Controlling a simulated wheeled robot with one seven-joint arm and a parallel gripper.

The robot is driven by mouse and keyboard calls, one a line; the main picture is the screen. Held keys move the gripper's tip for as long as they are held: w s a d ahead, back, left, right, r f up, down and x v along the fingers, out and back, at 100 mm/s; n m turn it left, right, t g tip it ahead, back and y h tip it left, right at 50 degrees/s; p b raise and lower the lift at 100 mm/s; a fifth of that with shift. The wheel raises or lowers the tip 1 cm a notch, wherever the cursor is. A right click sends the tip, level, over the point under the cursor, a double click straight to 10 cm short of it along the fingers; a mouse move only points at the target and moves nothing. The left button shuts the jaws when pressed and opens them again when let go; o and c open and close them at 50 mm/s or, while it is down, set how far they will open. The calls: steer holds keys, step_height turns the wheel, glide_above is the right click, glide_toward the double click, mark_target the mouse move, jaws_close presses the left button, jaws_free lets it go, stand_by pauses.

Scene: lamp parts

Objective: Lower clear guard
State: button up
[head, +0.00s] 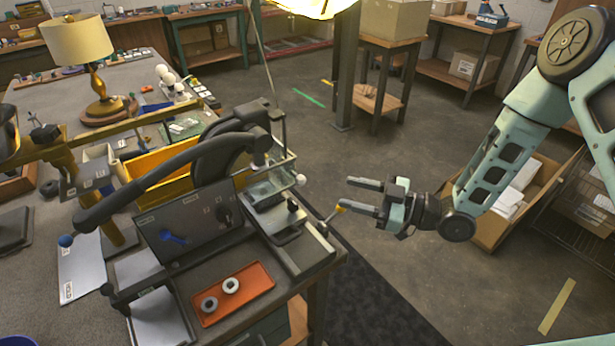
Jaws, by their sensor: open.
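The clear guard (268,184) is a see-through panel on the right side of the bench machine, in front of its dark wheel. A small white knob (300,179) sits at its right edge. I cannot tell for sure how far up or down the guard stands. My gripper (343,192) is to the right of the guard and knob, with its fingers pointing left. It is open and empty, and appears apart from the knob. No part of the guard is held.
A small crank with a yellow tip (338,210) stands close by the lower finger. An orange tray (258,278) holds two rings. Open floor lies right of the bench; a cardboard box (490,228) stands behind my arm.

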steer(key=p+x, duration=0.3)
steer(key=x, duration=0.8)
steer(key=shift+a, duration=0.1)
steer(key=shift+c, duration=0.3)
jaws_close()
steer(key=shift+f, duration=0.1)
